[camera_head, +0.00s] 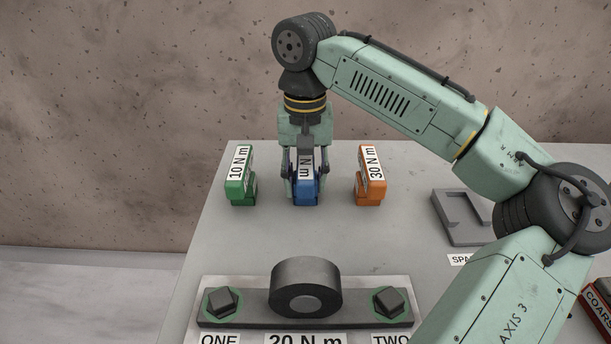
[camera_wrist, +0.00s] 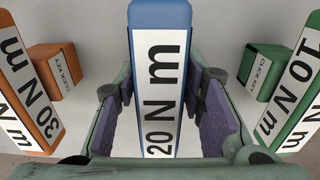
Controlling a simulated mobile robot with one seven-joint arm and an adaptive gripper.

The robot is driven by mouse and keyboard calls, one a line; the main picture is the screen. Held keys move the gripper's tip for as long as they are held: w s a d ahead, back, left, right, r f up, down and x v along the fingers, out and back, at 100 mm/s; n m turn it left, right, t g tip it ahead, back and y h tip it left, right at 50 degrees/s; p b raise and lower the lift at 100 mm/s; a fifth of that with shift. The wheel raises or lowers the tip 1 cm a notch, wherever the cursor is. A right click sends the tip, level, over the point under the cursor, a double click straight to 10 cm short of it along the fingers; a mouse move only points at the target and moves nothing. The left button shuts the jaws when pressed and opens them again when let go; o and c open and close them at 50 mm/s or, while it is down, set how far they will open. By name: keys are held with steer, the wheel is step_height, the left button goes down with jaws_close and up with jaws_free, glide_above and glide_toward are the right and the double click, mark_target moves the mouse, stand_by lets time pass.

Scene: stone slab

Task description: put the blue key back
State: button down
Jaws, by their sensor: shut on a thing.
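The blue key (camera_head: 305,190) has a white top label; in the wrist view (camera_wrist: 160,15) the label reads 20 N m. It is upright between the green and orange keys, its lower end about level with theirs; whether it bears on the slab I cannot tell. My gripper (camera_head: 304,180) points down and is shut on it, with a finger at each side. The purple finger pads (camera_wrist: 170,120) flank the key in the wrist view. The gripper hides part of the key's label in the head view.
The green 10 N m key (camera_head: 240,176) stands to the left, the orange 30 N m key (camera_head: 370,176) to the right. A grey recessed holder (camera_head: 465,240) is farther right. A plate (camera_head: 250,312) with two bolts and a round dark boss lies in front. Slab between is clear.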

steer(key=shift+f, duration=0.1)
steer(key=c, duration=1.1)
jaws_free()
steer(key=shift+o, duration=0.2)
step_height(320, 180, up, 12)
steer(key=shift+r, duration=0.15)
